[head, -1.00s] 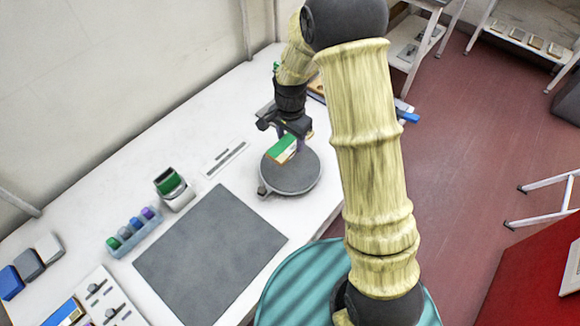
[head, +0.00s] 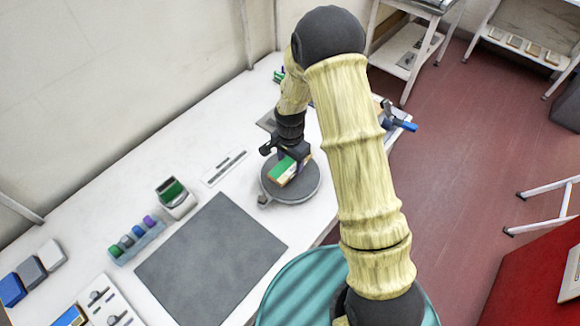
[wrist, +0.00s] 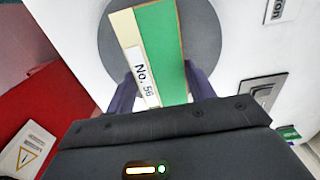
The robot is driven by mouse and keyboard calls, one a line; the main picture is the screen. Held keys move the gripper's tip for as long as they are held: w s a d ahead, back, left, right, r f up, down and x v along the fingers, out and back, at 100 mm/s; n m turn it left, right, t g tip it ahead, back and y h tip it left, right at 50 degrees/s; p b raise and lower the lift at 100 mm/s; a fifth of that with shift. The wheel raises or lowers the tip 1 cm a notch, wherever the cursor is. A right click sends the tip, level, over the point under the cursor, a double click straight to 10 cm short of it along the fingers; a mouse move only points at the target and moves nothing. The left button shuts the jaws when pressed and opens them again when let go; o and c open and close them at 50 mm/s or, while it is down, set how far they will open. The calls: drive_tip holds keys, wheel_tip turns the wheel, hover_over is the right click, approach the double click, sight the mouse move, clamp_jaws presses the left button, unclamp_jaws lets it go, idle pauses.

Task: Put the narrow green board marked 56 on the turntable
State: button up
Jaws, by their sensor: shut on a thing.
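The narrow green board (wrist: 160,48) has a cream strip along one side and a white label reading "No. 56". My gripper (wrist: 160,90) is shut on this board, with a dark purple finger on each side of it. In the head view the board (head: 283,170) is under my gripper (head: 290,165), over the round grey turntable (head: 300,190). In the wrist view the turntable (wrist: 206,25) shows behind the board. I cannot tell whether the board touches the turntable. My gripper hides part of the board.
A dark grey mat (head: 210,258) lies on the white bench in front of the turntable. A blue rack of small rolls (head: 137,242) and a white holder with a green top (head: 175,197) stand to the left. A blue-handled tool (head: 400,123) lies at the bench's right edge.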

sight(290, 163)
drive_tip(key=shift+f+p, duration=0.45)
drive_tip(key=shift+f, duration=1.45)
drive_tip(key=shift+f, duration=0.15)
drive_tip(key=o, duration=1)
wheel_tip(290, 163, up, 12)
drive_tip(key=b, duration=0.3)
drive_tip(key=shift+r, duration=0.2)
